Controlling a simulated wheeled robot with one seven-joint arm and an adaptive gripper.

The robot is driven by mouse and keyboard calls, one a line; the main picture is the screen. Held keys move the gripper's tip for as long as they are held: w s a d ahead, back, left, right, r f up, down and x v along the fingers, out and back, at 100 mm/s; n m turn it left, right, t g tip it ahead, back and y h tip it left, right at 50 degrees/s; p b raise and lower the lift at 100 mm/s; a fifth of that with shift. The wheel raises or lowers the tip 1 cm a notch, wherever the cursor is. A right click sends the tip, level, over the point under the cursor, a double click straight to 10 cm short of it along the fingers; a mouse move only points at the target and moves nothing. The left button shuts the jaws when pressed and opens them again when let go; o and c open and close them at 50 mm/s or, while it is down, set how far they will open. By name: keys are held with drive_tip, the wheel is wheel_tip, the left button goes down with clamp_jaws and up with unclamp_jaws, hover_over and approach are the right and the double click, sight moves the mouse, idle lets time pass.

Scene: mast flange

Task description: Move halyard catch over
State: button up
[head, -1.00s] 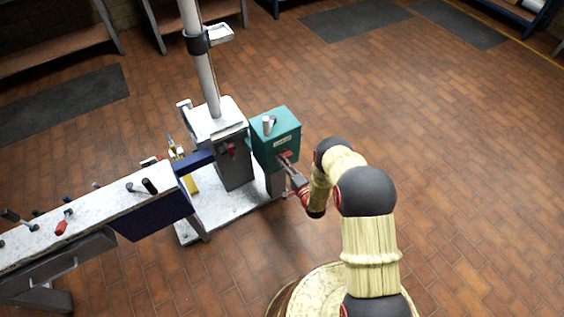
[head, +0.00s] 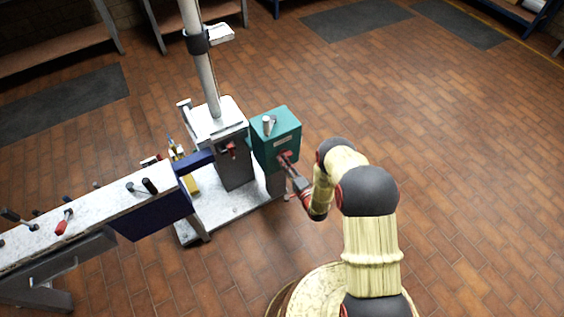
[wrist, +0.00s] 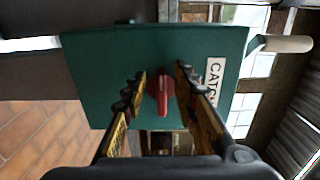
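The halyard catch appears as a red lever (wrist: 163,92) on the front face of a teal box (wrist: 85,60) labelled "CATCH". The teal box (head: 276,137) stands beside the mast base in the head view. My gripper (wrist: 161,78) faces the box with its fingers apart, one on each side of the red lever. A gap shows between each finger and the lever, so I see no grip on it. In the head view my gripper (head: 288,161) is close to the box's front, and its fingertips are small and hard to make out there.
A pale-handled lever (head: 267,124) sticks up from the box top. A long bench (head: 95,212) with several small levers is at left. Brick floor at right is clear.

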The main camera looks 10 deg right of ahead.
drive_tip(key=v, duration=1)
drive_tip(key=shift+s, duration=0.3)
drive_tip(key=shift+d, duration=0.1)
